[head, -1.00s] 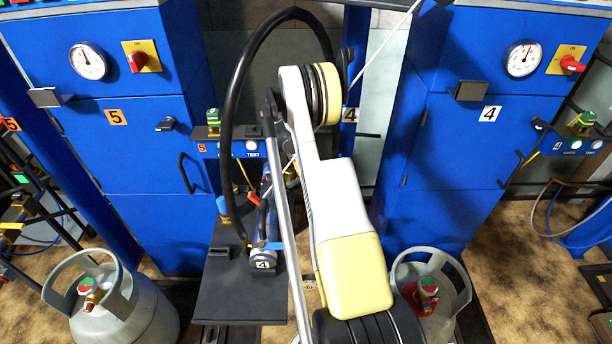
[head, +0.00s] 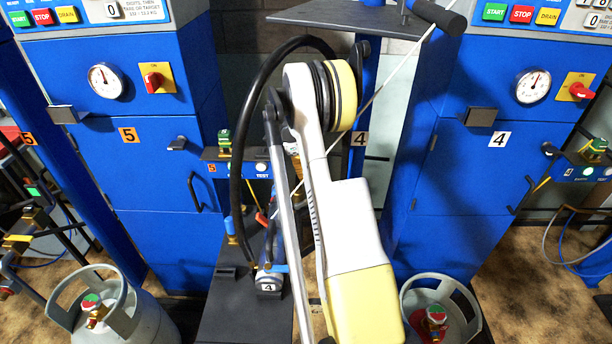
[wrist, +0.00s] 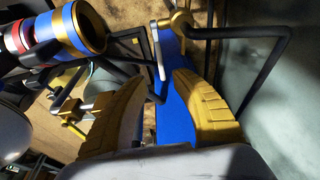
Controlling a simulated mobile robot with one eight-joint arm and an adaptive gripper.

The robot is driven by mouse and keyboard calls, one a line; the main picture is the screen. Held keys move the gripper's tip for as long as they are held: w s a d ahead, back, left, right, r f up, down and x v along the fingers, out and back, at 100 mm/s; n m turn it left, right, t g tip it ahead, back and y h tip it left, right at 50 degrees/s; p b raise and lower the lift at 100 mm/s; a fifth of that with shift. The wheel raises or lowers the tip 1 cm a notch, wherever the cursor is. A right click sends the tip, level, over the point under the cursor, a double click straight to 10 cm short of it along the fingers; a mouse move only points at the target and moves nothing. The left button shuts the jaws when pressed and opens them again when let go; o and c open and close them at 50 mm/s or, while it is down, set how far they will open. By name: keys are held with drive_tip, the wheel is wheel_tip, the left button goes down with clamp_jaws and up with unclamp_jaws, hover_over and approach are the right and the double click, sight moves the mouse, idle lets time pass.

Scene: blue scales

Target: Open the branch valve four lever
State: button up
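A dark fitting with a white tag "4" (head: 268,287) stands on the dark platform left of my arm in the head view. A small blue lever-like bar (head: 273,268) sits just above the tag, and an orange-red handle (head: 262,218) is higher up; I cannot tell which is the branch valve four lever. My gripper is hidden behind my arm in the head view. In the wrist view my gripper (wrist: 163,82) has its two yellow fingers apart with nothing held. A blue post (wrist: 173,110) shows between and beyond them, with a thin pale lever-like piece (wrist: 158,50) near its top.
Blue scale cabinets marked 5 (head: 128,135) and 4 (head: 499,140) flank my arm. Grey gas cylinders stand at lower left (head: 135,318) and lower right (head: 457,318). A black hose (head: 238,150) loops beside my arm. A bent black rod (wrist: 262,75) is right of my gripper.

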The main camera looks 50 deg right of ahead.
drive_tip(key=s+d+t+p, duration=0.1)
drive_tip(key=p, duration=0.1)
drive_tip(key=s+d+t+y+p, duration=0.1)
drive_tip(key=p, duration=0.1)
drive_tip(key=shift+s+d+f+y, duration=0.15)
drive_tip(key=shift+s+f+y, duration=0.15)
drive_tip(key=shift+s+f, duration=0.1)
wheel_tip(320, 180, down, 11)
drive_tip(key=b, duration=0.5)
drive_tip(key=shift+w+f, duration=0.1)
drive_tip(key=shift+f, duration=0.1)
clamp_jaws()
drive_tip(key=shift+w, duration=0.1)
